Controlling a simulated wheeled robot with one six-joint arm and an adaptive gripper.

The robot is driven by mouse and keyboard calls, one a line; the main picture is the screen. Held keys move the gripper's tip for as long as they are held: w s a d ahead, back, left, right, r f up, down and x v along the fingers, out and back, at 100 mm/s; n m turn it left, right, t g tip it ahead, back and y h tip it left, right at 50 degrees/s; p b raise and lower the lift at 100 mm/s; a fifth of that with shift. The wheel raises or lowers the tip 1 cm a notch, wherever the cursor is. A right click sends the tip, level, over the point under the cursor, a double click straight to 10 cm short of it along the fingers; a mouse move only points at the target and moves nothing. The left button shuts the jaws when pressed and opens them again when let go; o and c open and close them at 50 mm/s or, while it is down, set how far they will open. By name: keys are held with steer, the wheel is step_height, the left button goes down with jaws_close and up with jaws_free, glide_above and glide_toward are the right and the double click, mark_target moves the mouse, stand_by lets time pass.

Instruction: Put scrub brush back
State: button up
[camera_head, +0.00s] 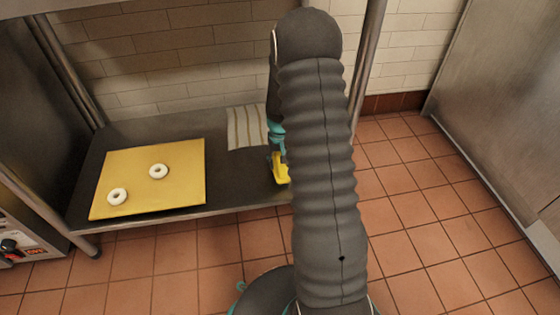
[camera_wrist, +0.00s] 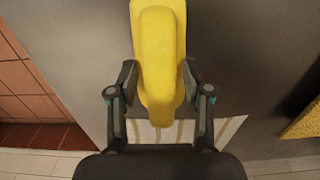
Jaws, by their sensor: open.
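The yellow scrub brush (camera_wrist: 158,55) lies lengthwise in the wrist view, with its handle between the fingers of my gripper (camera_wrist: 159,78). The fingers stand apart on either side of it, and I cannot tell whether either touches it. In the head view the brush (camera_head: 281,172) shows as a small yellow piece at the right end of the dark metal table (camera_head: 238,178). My gripper (camera_head: 277,145) is right above it there, mostly hidden by my arm. The brush's underside is hidden.
A yellow board (camera_head: 150,190) with two white bagels (camera_head: 159,171) lies on the table's left part. A striped cloth (camera_head: 247,128) lies at the back, near the brush. A table post (camera_head: 368,60) stands behind my arm. Tiled floor (camera_head: 410,180) is open at right.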

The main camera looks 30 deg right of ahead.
steer(key=s+a+r+t+p, duration=0.1)
steer(key=s+a+r, duration=0.1)
steer(key=r, duration=0.8)
steer(key=s+a+r+p, duration=0.1)
steer(key=a+r, duration=0.1)
steer(key=r, duration=0.9)
steer(key=s+a+r+n+t, duration=0.2)
steer(key=s+a+r, duration=0.45)
steer(key=r, duration=0.25)
steer(key=s+a+r+t, duration=0.1)
steer(key=s+a+r, duration=0.1)
steer(key=s, duration=0.6)
steer(key=s+a+r+n+t, duration=0.1)
steer(key=s+a+r, duration=0.2)
steer(key=s, duration=0.6)
steer(key=shift+s+a+t, duration=0.25)
steer(key=shift+a+t, duration=0.05)
steer(key=shift+a, duration=0.05)
steer(key=shift+c, duration=0.8)
